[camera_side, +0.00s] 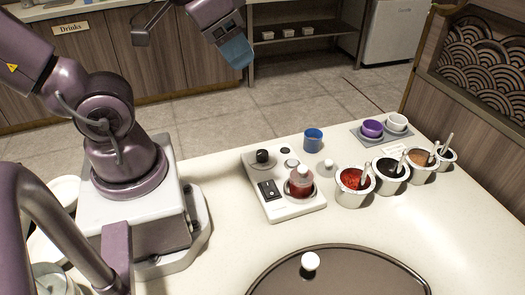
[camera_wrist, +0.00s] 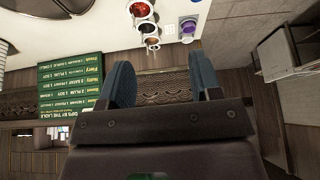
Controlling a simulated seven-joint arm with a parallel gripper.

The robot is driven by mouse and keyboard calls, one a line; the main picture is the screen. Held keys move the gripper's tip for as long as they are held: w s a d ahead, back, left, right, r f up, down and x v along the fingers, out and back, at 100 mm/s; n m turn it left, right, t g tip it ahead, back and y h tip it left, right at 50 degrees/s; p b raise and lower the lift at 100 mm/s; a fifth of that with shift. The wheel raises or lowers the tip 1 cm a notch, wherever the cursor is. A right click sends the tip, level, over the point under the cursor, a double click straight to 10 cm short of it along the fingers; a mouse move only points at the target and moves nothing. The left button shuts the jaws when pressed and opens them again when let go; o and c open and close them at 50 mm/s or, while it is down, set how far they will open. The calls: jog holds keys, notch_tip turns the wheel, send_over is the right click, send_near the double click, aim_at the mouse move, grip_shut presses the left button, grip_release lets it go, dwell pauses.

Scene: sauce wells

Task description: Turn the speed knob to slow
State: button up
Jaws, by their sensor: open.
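A white mixing unit (camera_side: 284,209) stands on the counter in the side view. A round black knob (camera_side: 263,156) sits at its back left corner. I cannot read any speed marking or tell the knob's setting. A black switch panel (camera_side: 269,190) is in front of the knob, and a jar of red sauce (camera_side: 301,184) with a pale lid stands at the unit's right. My gripper (camera_side: 238,54) is high above and behind the unit, well apart from the knob. In the wrist view my gripper (camera_wrist: 163,80) shows two blue fingers spread apart with nothing between them.
Purple and white cups sit on a grey tray (camera_side: 368,139). A dark round tray (camera_side: 270,285) is in front. A green menu board (camera_wrist: 70,85) shows in the wrist view.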

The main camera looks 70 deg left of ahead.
jog(key=w+a+f+g+y, duration=0.1)
jog(key=w+a+f+g, duration=0.1)
jog(key=a+f+g, duration=0.3)
jog(key=m, duration=1.2)
send_near(262, 153)
jog(key=shift+h, duration=0.4)
jog(key=f, duration=0.6)
jog(key=a+f, duration=0.1)
jog(key=f, duration=0.2)
jog(key=shift+w+f, duration=0.15)
jog(key=shift+f, duration=0.05)
jog(key=shift+c, duration=0.2)
jog(key=c, duration=0.9)
